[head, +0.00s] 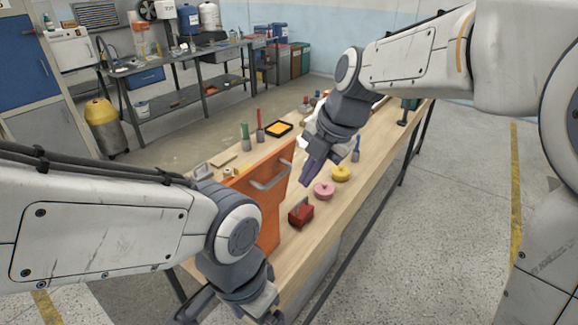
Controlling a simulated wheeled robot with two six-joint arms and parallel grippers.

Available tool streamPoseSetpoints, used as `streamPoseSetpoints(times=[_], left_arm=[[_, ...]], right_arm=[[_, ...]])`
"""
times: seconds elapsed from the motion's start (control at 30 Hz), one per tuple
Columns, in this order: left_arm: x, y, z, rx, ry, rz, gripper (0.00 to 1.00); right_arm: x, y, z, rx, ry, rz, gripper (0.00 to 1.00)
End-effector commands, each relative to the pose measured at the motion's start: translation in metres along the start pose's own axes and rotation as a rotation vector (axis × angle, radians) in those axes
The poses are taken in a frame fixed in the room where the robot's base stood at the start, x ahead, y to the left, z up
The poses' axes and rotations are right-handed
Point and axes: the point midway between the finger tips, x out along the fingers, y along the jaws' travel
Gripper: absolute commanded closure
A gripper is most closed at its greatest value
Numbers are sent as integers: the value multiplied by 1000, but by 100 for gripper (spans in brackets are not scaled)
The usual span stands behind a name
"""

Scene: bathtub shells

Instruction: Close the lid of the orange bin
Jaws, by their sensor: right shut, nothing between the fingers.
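The orange bin shows mainly as a large orange panel (270,215) with a grey bar handle (271,179) near its top edge. The panel stands steeply upright on the workbench and looks like the raised lid. My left arm hides the rest of the bin. My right gripper (312,173) is shut and empty, above the bench just right of the panel and apart from the handle. My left gripper (232,312) is low in front of the panel, at the bottom edge of the picture. Its fingertips are cut off.
A red block with a handle (301,212), a pink ring (324,191) and a yellow ring (341,173) lie on the wooden workbench (330,225) right of the panel. Open floor lies to the right.

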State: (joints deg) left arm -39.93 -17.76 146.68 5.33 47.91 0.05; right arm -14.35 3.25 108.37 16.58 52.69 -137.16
Motion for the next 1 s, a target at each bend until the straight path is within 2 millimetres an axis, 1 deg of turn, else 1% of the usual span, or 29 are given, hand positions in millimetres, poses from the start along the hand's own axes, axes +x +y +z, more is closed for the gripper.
streamPoseSetpoints(times=[0.03, 0.1, 0.13, 0.2, 0.3, 0.4, 0.8, 1.0], left_arm=[[-5, 0, 0, 0, 0, 0, 6], [-10, 1, 0, -1, 0, 0, 6], [-16, 1, -1, -1, 0, 0, 6], [-22, 2, -1, -1, 0, 0, 6], [-27, 2, -2, -1, 0, 0, 6], [-29, 2, -2, -2, 0, 0, 6], [-29, 2, -2, -2, 0, 0, 6], [-36, 3, -2, -2, 0, 0, 6]], right_arm=[[10, 0, -1, 0, 6, -5, 100], [21, 3, -1, 0, 4, -4, 100], [19, 11, -1, -2, 3, -2, 100], [23, 21, -1, -2, 2, -1, 100], [28, 30, 0, -1, 2, -1, 100], [32, 36, 0, 0, 1, 0, 100], [34, 37, 0, 2, 0, 0, 100], [29, 36, 7, 16, -5, -27, 100]])
